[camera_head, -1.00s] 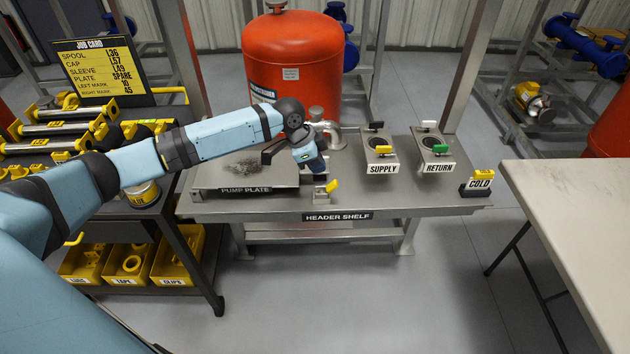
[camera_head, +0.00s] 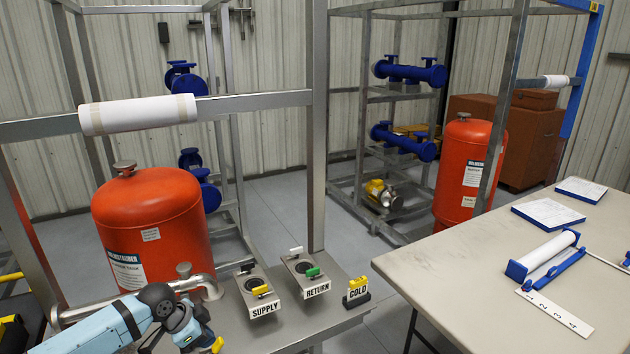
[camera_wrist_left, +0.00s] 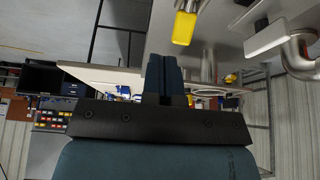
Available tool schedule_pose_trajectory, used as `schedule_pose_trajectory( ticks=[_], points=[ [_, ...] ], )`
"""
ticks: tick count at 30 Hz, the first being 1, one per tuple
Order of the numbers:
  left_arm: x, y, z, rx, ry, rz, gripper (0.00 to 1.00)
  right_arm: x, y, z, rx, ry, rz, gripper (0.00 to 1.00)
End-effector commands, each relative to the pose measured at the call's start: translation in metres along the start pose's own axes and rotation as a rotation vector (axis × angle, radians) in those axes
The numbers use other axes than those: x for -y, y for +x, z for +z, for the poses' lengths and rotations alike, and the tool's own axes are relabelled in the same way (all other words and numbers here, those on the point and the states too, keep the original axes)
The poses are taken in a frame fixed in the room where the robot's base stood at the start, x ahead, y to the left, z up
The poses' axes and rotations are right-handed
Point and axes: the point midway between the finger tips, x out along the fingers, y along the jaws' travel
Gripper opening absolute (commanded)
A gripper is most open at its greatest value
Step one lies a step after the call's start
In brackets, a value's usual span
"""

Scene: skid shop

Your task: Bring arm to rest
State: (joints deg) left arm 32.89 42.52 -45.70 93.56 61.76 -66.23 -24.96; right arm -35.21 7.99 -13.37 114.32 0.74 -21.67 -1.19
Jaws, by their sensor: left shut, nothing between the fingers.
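My left arm comes in at the bottom left of the head view. Its gripper (camera_head: 188,330) is low over the near left part of the steel header shelf (camera_head: 232,327), beside a small yellow handle (camera_head: 217,345). In the left wrist view the two dark fingers (camera_wrist_left: 165,62) are together with nothing between them. A yellow handle (camera_wrist_left: 184,28) and a bent metal pipe (camera_wrist_left: 303,50) show beyond the fingers, apart from them. My right gripper is not in either view.
A red tank (camera_head: 155,225) and an upright post (camera_head: 318,130) rise behind. A pale table (camera_head: 450,250) is at the right, with open floor between.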

Motion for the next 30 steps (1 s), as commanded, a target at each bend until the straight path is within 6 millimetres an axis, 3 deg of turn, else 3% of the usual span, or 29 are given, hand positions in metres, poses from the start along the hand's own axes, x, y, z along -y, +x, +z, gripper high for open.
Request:
schedule_pose_trajectory(
  ticks=[1,6,12,17,21,27,30],
  points=[
    [-0.023,0.014,-0.003,-0.031,-0.012,0.005,0.0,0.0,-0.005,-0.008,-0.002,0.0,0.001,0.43],
    [-0.091,0.05,-0.01,-0.172,-0.085,-0.042,0.0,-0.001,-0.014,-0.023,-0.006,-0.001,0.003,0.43],
    [-0.162,0.065,-0.004,-0.329,-0.222,-0.12,0.0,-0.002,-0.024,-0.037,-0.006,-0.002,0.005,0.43],
    [-0.21,0.057,0.014,-0.428,-0.353,-0.21,0.0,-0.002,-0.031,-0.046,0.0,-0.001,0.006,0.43],
    [-0.245,0.039,0.04,-0.483,-0.46,-0.307,0.0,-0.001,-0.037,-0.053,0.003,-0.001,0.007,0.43],
    [-0.279,0.014,0.077,-0.506,-0.551,-0.424,0.0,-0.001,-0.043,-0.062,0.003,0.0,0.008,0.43],
    [-0.286,0.006,0.088,-0.507,-0.567,-0.455,0.0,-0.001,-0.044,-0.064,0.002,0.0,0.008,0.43]
  ],
)
